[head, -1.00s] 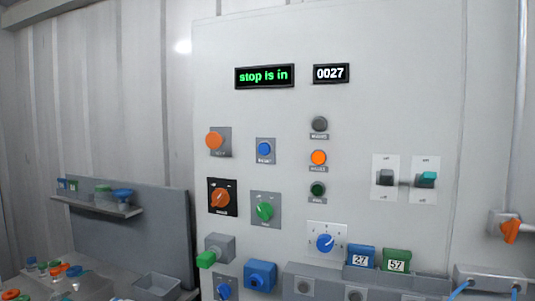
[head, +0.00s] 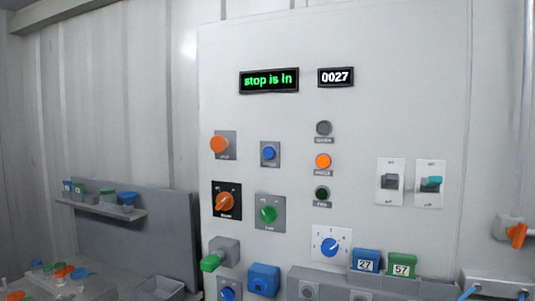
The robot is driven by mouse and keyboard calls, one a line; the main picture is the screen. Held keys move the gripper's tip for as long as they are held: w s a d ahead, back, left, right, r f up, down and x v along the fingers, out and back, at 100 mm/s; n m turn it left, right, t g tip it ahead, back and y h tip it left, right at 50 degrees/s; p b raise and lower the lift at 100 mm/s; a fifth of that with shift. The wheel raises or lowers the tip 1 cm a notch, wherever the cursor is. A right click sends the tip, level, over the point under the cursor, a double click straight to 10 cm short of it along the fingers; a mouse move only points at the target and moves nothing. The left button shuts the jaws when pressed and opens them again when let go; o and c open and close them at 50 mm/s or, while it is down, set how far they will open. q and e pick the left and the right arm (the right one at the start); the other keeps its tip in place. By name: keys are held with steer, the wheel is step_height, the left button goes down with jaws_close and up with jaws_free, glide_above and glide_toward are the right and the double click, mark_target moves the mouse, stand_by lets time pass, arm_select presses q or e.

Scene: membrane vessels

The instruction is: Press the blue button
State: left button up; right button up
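The blue button (head: 269,153) is a small round button on a grey square plate in the upper part of the white panel (head: 410,110). It sits right of an orange round button (head: 220,145) and above a green rotary knob (head: 268,214). Other blue controls are a blue rotary knob on a white dial plate (head: 329,247) and a blue round control at the bottom edge (head: 228,294). Neither of my grippers is in view.
A green-tipped grey box (head: 212,262) and a blue box (head: 263,280) stick out low on the panel. A shelf (head: 110,207) and loose caps lie left.

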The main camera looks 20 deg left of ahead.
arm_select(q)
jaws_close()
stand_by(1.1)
